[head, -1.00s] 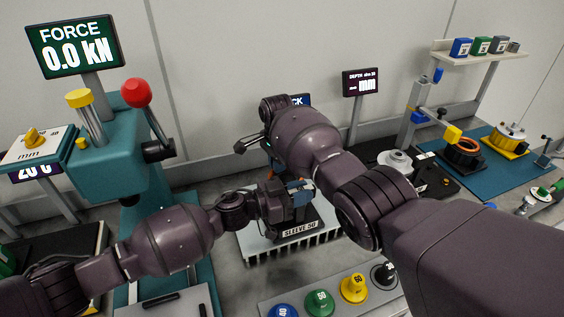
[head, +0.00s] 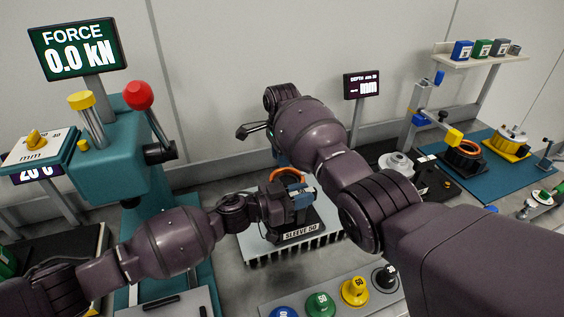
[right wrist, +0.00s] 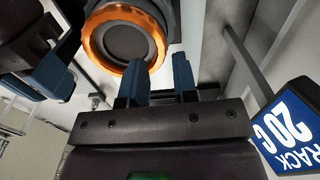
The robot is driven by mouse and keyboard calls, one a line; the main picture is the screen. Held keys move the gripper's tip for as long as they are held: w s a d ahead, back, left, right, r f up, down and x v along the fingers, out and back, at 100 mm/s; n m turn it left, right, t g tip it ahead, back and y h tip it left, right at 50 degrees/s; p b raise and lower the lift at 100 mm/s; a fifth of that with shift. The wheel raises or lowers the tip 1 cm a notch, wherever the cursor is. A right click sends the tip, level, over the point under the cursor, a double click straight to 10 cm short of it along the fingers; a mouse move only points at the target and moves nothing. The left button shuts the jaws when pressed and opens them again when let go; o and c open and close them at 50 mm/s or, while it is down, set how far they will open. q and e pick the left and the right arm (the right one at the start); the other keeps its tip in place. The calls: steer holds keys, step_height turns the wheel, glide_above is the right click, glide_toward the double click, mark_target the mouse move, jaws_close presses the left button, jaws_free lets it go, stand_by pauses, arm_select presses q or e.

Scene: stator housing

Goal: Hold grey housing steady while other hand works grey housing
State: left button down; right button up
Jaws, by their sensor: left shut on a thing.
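The grey housing (right wrist: 170,20), with an orange ring (right wrist: 98,32) around its dark round opening, is at the top of the right wrist view, partly cut off. In the head view only a piece of the orange ring (head: 292,176) shows behind my left gripper. My left gripper (head: 300,192) is shut on the grey housing, above the stand labelled SLEEVE 50 (head: 300,233); its blue fingers also show in the right wrist view (right wrist: 50,78). My right gripper (right wrist: 160,80) is open and empty, its fingertips just below the ring.
A blue RACK 20C sign (right wrist: 290,125) stands to the right in the right wrist view. A teal press (head: 110,150) stands at the left. Coloured plugs (head: 320,303) sit on a tray at the front. A blue mat (head: 480,175) with fixtures lies at the right.

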steer(key=shift+r, duration=1.4)
step_height(320, 180, up, 12)
arm_select(q)
steer(key=c, duration=0.9)
jaws_free()
